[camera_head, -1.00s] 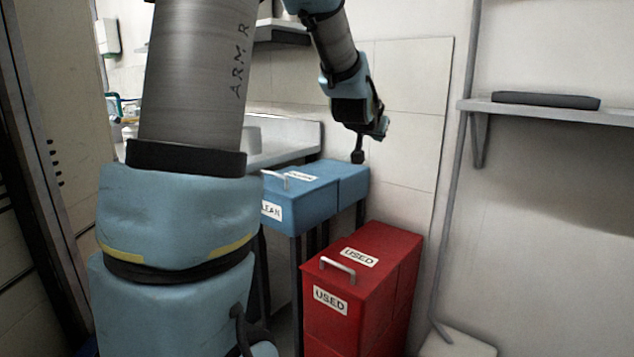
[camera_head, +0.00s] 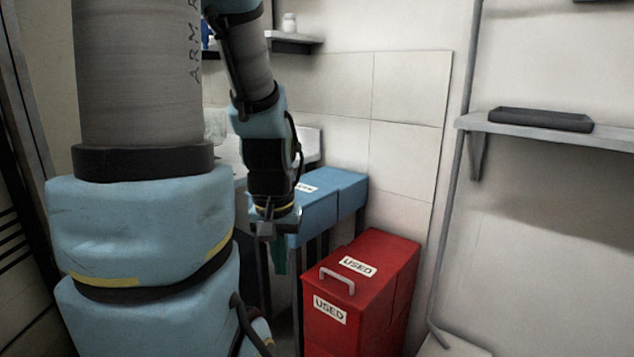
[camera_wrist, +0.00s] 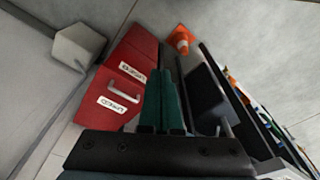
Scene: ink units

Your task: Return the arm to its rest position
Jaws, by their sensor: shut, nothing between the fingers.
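My arm reaches down from the top in the head view, and my gripper (camera_head: 279,254) hangs with its green fingers pointing down. It is in front of the blue box (camera_head: 330,196) and to the left of the red box (camera_head: 372,262). In the wrist view my gripper (camera_wrist: 163,92) shows its two green fingers close together, shut with nothing between them. The red box also shows in the wrist view (camera_wrist: 133,57), left of the fingers, with its handle and two "USED" labels.
A wall shelf (camera_head: 560,133) with a dark flat object (camera_head: 540,119) is at the right. A small shelf (camera_head: 292,42) is at the back. An orange cone (camera_wrist: 181,38) stands on the floor in the wrist view. A pale block (camera_wrist: 80,46) is beside the red box.

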